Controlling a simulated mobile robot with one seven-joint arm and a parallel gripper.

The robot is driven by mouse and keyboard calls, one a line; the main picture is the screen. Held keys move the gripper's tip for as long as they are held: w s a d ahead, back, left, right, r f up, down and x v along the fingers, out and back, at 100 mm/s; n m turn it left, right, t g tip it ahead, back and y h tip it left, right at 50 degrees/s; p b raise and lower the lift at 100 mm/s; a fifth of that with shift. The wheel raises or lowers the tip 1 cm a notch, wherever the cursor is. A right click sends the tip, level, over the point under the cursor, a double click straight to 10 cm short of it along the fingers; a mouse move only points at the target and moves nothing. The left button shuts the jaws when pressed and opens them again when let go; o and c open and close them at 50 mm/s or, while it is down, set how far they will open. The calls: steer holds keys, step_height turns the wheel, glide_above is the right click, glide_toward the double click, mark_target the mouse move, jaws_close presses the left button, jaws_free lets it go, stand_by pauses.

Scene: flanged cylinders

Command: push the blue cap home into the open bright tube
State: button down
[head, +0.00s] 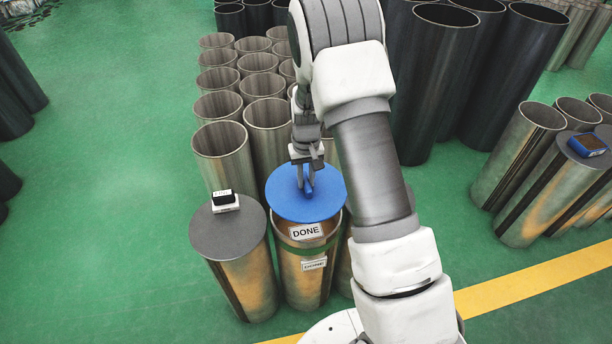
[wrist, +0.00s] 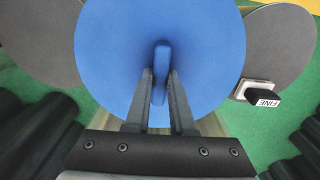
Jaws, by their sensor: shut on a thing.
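The blue cap (head: 285,200) is a flat disc with an upright blue handle (wrist: 160,60) at its middle. My gripper (head: 306,174) is shut on that handle, one finger on each side, as the wrist view also shows (wrist: 161,78). The cap lies over the mouth of a bright tube (head: 292,280) that bears a DONE label and a green band. The cap hides the mouth. I cannot tell whether the cap touches the rim or is a little above it.
A grey-capped tube (head: 228,234) with a small white-and-black block (head: 225,200) stands close at left. Open bright tubes (head: 222,150) stand in rows behind, dark tubes (head: 430,80) behind right. Another grey cap (head: 575,146) carries a blue device (head: 588,146).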

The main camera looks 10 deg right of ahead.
steer(key=shift+f, duration=0.1)
stand_by(0.4)
steer(key=shift+f+b, duration=2.4)
steer(key=shift+f, duration=0.95)
steer(key=shift+f+b, duration=1)
steer(key=shift+f, duration=0.4)
steer(key=c, duration=0.7)
jaws_free()
steer(key=shift+r+p, duration=2.3)
steer(key=shift+r, duration=1.2)
